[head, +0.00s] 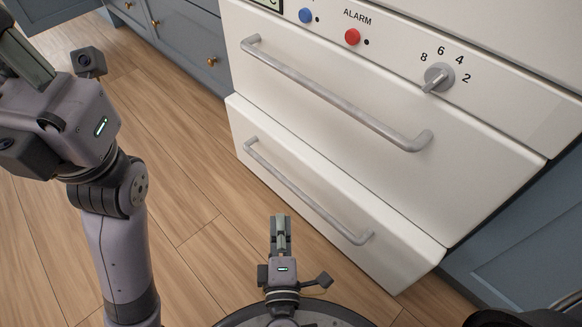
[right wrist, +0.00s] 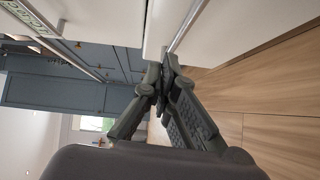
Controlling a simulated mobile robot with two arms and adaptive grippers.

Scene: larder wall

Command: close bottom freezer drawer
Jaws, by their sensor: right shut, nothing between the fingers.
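The white bottom freezer drawer (head: 330,190) is in the lower middle of the head view. Its front stands out a little beyond the drawer above, so it is slightly open. Its grey bar handle (head: 305,190) runs along the front. My right gripper (head: 280,222) is shut and empty, in front of the drawer below the handle's middle in the picture. In the right wrist view its fingertips (right wrist: 158,62) meet close to the white drawer front (right wrist: 225,30); I cannot tell whether they touch. My left gripper (head: 22,55) is at the upper left, cut by the frame edge.
The upper freezer drawer (head: 330,70) has a long handle (head: 335,95) and looks shut. A control panel with a dial (head: 438,77) and buttons is above it. Blue cabinets (head: 185,40) flank the freezer. The wooden floor (head: 185,190) in front is clear.

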